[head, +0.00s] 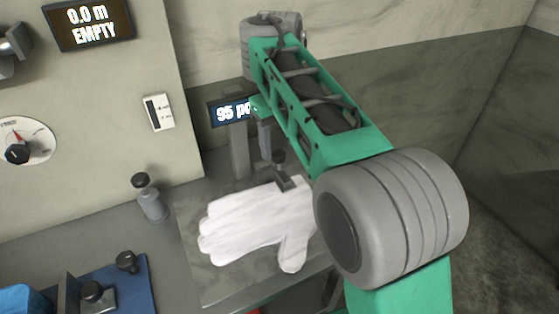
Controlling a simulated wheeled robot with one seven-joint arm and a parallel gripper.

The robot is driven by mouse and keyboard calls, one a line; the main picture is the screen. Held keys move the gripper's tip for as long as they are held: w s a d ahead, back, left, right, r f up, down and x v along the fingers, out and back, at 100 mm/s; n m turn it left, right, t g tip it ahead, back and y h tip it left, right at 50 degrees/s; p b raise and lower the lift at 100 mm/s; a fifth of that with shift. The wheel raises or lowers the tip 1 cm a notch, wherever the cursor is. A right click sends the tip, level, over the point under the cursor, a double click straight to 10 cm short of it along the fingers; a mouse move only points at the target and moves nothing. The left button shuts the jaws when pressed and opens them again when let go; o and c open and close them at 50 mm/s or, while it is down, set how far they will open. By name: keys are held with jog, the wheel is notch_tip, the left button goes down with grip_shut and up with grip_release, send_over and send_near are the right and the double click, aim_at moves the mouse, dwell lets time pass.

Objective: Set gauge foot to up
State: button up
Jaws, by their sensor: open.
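A white glove (255,228) lies flat on a grey plate (215,285), fingers to the left. The gauge stands behind it, with a grey post (239,152) and a display (229,112) reading 95, its unit partly covered. The dark gauge foot (285,182) is low at the glove's upper edge, with a dark knob (279,156) just above it; whether it presses on the glove is hard to tell. My gripper (265,139) is partly hidden behind my green arm link. It points down beside the knob, open, and I cannot see contact.
Left of the plate stands a grey post with a dark knob (150,198). A blue tray (131,279) with black-knobbed fittings is at lower left. The panel carries a display (89,23) reading 0.0 m EMPTY, a dial (20,142) and a small switch (158,111). Walls close the right side.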

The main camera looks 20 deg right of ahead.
notch_tip(320, 180, down, 2)
jog(key=shift+b, duration=0.4)
grip_shut()
dwell(1.1)
jog(key=shift+r, duration=0.15)
